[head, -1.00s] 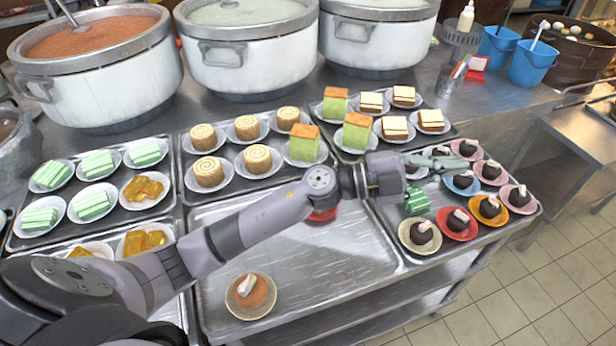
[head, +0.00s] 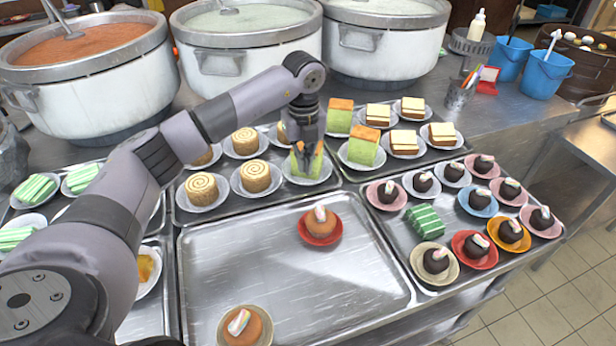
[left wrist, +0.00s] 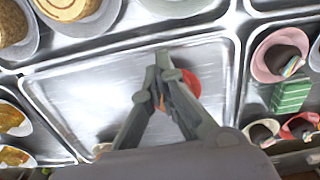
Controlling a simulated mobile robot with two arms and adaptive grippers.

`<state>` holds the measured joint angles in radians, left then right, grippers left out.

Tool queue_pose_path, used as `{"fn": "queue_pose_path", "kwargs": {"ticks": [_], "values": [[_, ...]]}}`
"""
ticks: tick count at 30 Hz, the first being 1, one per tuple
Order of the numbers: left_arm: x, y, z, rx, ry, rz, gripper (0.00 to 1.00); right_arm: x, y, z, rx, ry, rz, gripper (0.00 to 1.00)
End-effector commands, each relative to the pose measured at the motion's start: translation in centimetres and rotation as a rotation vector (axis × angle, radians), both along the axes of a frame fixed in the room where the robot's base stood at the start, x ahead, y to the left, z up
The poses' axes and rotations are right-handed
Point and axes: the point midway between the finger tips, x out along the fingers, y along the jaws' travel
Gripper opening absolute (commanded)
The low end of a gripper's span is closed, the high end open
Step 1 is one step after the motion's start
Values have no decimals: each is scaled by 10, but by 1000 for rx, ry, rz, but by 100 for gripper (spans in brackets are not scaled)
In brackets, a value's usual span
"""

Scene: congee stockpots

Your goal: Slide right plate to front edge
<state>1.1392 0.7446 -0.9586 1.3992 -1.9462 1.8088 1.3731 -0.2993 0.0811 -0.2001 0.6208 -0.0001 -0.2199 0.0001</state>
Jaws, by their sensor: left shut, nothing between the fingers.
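The right plate is a red plate (head: 321,240) with an orange-brown bun (head: 320,221) on it, near the back right of the middle front tray (head: 255,275). In the left wrist view the red plate (left wrist: 193,82) is partly hidden behind my fingers. A tan plate (head: 262,338) with a similar bun (head: 243,325) sits near that tray's front left. My left gripper (head: 306,170) is shut and empty. It is behind the red plate in the head view, in front of a green cake, with its fingers pointing down. My right gripper is in neither view.
Trays of plated cakes lie behind and at both sides. A green striped cake (head: 425,221) lies among several dark buns on the right tray (head: 400,235). Large pots (head: 245,60) stand at the back. The middle tray is bare in front of the red plate.

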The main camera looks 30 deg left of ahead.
Motion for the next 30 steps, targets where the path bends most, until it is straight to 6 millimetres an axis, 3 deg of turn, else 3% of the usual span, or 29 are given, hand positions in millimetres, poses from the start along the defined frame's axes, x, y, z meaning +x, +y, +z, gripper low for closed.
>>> {"fn": "queue_pose_path", "kwargs": {"ticks": [13,19,30], "values": [[-2,-2,-91,-4,5,-3,0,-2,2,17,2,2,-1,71],[-21,-25,-86,-5,0,-7,0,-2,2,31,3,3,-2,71],[-27,-32,-88,-5,-1,-4,0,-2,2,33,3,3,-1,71]]}}
